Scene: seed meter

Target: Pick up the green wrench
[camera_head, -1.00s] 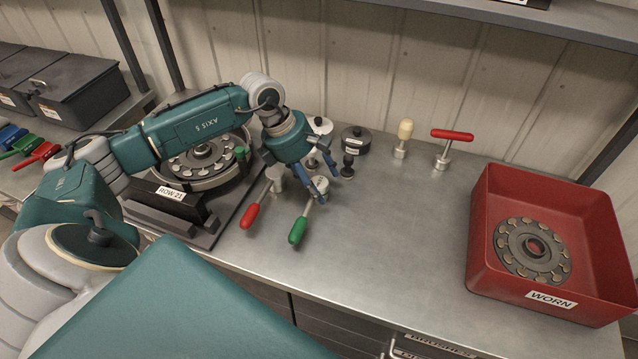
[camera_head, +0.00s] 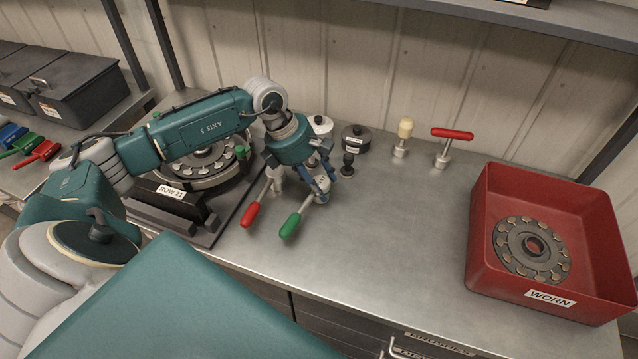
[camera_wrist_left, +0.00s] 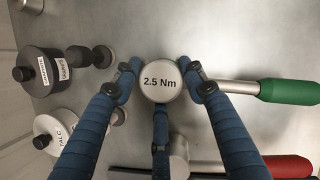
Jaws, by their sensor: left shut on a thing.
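In the head view the fingers hide most of the head. Whether it is clear of the bench is hard to tell. My right gripper is not in view.
A red-handled wrench (camera_head: 250,214) lies close on the left, beside the "ROW 21" seed meter (camera_head: 172,192). A red "WORN" bin (camera_head: 482,250) is at the right. The middle of the bench (camera_head: 400,220) is clear.

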